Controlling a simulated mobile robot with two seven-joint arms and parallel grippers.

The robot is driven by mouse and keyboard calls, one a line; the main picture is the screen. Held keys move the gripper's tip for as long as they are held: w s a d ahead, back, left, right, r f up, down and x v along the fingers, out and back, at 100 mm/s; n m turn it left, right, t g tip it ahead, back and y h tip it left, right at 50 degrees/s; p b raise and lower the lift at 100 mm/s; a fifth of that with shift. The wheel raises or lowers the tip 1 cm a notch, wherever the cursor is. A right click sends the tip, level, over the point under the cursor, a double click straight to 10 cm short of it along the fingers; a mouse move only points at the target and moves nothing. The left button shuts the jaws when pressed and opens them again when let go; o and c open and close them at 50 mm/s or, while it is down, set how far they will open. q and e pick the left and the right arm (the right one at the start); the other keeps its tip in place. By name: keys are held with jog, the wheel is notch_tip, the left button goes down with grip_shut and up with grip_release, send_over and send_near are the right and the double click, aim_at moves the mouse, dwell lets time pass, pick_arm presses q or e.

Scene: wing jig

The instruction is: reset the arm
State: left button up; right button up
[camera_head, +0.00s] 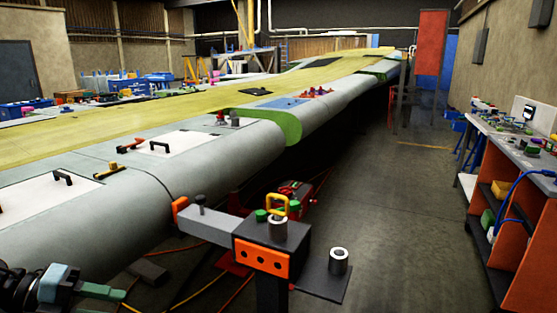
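My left gripper (118,299) shows in the bottom left corner, pointing right, with a black wrist, a teal block and green finger parts. It is partly cut off by the frame edge, and I cannot tell whether it is open or shut. I see nothing held in it. It is in front of the grey wing (60,225) and to the left of the jig stand. My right gripper and arm are not in view.
An orange and grey jig stand (262,258) with a yellow-handled pin (276,205) stands in front. A metal bushing (338,261) sits on its dark plate. A shelf bench (515,160) lines the right wall. The floor (420,220) between is clear.

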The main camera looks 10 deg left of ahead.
pick_arm(q)
jog(key=s+f+n+t+y+p, duration=0.1)
jog(key=s+f+n+t+y, duration=0.2)
jog(key=f+n, duration=0.35)
jog(key=s+d+f+n+t+y+p, duration=0.1)
jog(key=s+f+n+t+y, duration=0.1)
jog(key=s+f+n, duration=0.35)
jog(key=s+f+n+t+y+p, duration=0.1)
jog(key=s+f+n+t+y, duration=0.15)
jog(key=f+n, duration=0.55)
jog(key=s+d+f+n+g+y+p, duration=0.1)
jog(key=s+d+f+n+g, duration=0.3)
jog(key=s+d+f+n, duration=0.4)
jog(key=s+d+f+y, duration=0.1)
jog(key=s+d+f, duration=0.1)
jog(key=s+d, duration=0.4)
jog(key=shift+d+f, duration=0.4)
jog(key=shift+d, duration=0.55)
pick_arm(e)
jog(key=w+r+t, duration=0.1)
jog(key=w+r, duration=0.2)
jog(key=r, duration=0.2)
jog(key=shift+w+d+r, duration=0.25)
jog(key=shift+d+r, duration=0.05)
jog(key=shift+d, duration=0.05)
pick_arm(q)
jog(key=shift+s+n, duration=0.1)
jog(key=shift+n, duration=0.2)
